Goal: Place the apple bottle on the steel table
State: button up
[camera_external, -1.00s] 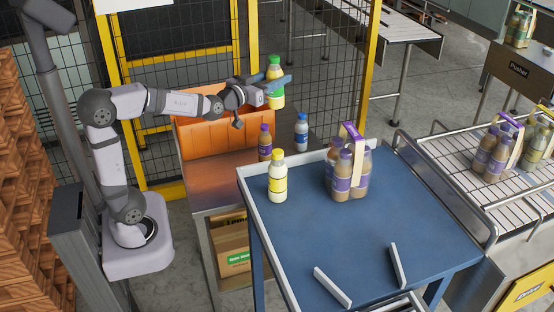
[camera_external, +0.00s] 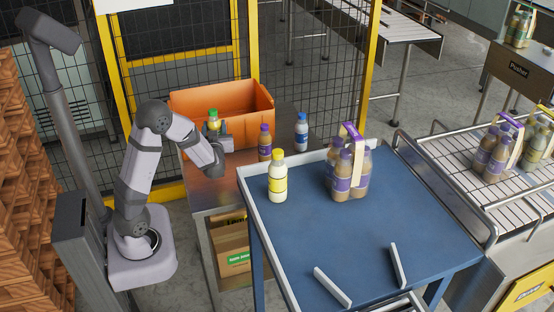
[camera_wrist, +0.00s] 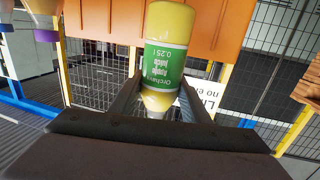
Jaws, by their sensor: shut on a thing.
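The steel table (camera_external: 208,186) lies below, reflecting orange. The bottle's lower part is hidden by my gripper in the external view, so I cannot tell whether it touches the table.
An orange crate (camera_external: 250,105) stands at the back of the steel table. A purple-labelled bottle (camera_external: 265,145) and a blue-labelled bottle (camera_external: 301,135) stand to the right. A yellow-labelled bottle (camera_external: 278,178) and a purple multipack (camera_external: 345,172) stand on the blue table (camera_external: 395,215).

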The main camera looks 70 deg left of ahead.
jog(key=shift+f+p, duration=0.6)
jog(key=shift+f, duration=4.45)
jog(key=shift+f, duration=0.1)
jog(key=shift+f, duration=0.15)
jog(key=o, duration=1.3)
jog(key=shift+c, duration=0.2)
jog(key=shift+d+r, duration=0.1)
jog(key=shift+r, duration=0.1)
jog(key=b+v, duration=0.4)
jog(key=v, duration=0.7)
jog(key=shift+d, duration=0.45)
